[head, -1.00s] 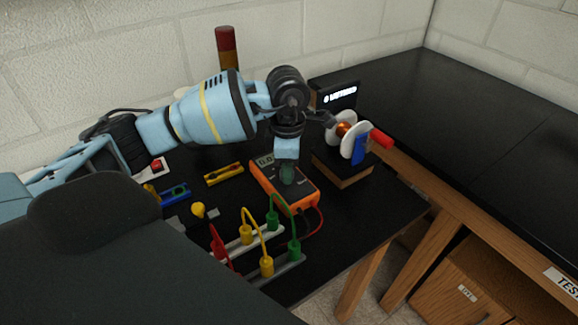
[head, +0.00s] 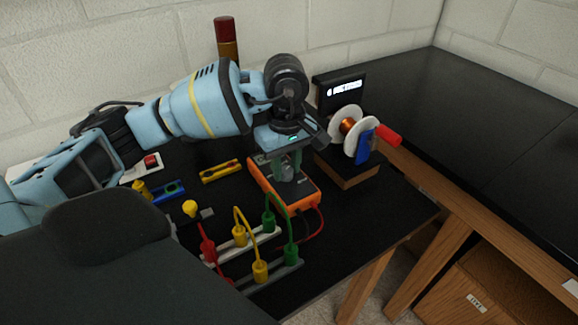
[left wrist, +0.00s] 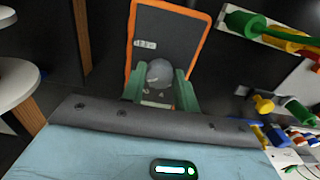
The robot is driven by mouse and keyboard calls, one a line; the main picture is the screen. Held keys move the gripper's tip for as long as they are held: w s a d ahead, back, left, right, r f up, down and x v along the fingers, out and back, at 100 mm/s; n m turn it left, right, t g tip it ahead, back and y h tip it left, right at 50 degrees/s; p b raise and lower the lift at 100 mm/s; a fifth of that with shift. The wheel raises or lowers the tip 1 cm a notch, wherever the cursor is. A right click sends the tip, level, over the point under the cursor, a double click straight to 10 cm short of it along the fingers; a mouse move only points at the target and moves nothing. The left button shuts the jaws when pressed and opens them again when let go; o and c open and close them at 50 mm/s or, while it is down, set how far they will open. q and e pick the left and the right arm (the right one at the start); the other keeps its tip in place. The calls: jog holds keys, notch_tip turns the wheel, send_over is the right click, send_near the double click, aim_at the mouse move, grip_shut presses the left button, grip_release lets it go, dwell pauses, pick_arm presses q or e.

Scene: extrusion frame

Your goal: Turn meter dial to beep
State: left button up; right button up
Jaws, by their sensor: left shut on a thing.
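The orange meter (head: 296,203) lies on the black bench with its dark face up, and it also shows in the left wrist view (left wrist: 168,40). My left gripper (head: 287,172) points down over the meter. Its two green fingers (left wrist: 160,88) are shut on the round grey dial (left wrist: 159,72), one finger on each side. The gripper hides the meter's display in the head view. My right gripper is not in view.
Red, yellow and green leads (head: 240,215) stand on rails in front of the meter. A coil stand with white discs and a red handle (head: 388,135) is close on the right. A yellow level-shaped piece (head: 221,171) and a blue one (head: 170,192) lie to the left.

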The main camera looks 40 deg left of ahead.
pick_arm(q)
jog(key=m+b, duration=0.3)
jog(key=m, duration=0.4)
jog(key=shift+f, duration=0.15)
jog(key=shift+s+a+m+b, duration=0.1)
jog(key=shift+m+b, duration=0.25)
jog(key=shift+m, duration=0.55)
jog(key=shift+m+b, duration=0.45)
jog(key=shift+m, duration=0.45)
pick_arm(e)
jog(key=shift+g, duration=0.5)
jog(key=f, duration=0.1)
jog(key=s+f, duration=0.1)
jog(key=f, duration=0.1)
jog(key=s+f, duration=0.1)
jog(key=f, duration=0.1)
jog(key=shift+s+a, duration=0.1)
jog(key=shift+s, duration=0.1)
pick_arm(q)
jog(key=shift+m, duration=0.3)
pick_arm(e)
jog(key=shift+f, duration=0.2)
pick_arm(q)
jog(key=o, duration=1)
